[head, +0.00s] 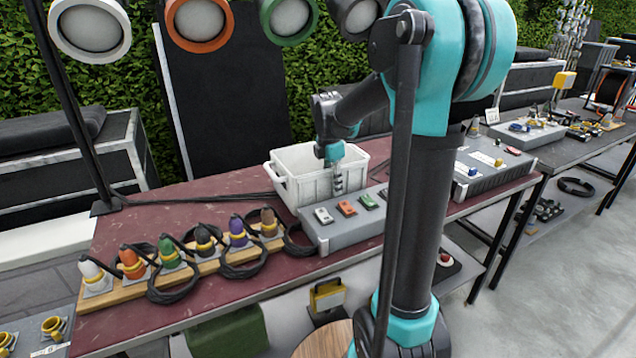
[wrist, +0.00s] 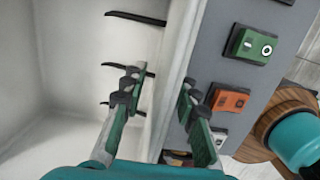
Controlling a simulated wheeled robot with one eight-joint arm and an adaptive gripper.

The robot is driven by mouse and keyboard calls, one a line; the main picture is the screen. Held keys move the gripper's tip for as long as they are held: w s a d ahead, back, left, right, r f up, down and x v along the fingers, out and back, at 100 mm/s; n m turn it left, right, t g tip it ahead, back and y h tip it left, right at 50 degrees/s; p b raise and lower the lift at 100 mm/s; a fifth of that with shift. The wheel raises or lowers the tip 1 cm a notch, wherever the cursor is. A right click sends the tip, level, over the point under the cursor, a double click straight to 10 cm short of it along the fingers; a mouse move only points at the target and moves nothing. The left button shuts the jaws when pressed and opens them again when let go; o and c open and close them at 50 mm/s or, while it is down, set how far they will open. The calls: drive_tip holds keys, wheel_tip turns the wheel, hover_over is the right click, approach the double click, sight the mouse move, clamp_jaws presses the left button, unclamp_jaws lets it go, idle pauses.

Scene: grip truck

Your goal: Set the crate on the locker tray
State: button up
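The white crate (head: 292,190) stands on the dark red table top, behind a grey switch box. My gripper (head: 338,186) points down at the crate's near side wall. In the wrist view, the fingers of my gripper (wrist: 160,98) straddle the crate wall (wrist: 180,60), one inside the crate and one outside. The fingers are apart, with gaps seen beside the wall. The crate looks empty apart from dark slots in its wall. I cannot make out which surface is the locker tray.
The grey switch box (head: 350,232) with coloured switches sits close against the crate's near side. A wooden strip (head: 135,289) with several coloured plugs and black cables lies to the left. A black-topped case (head: 70,160) stands at the far left. Hanging lamps (head: 200,20) are above.

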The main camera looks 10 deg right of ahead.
drive_tip(key=shift+c, duration=0.3)
clamp_jaws()
drive_tip(key=shift+r, duration=0.15)
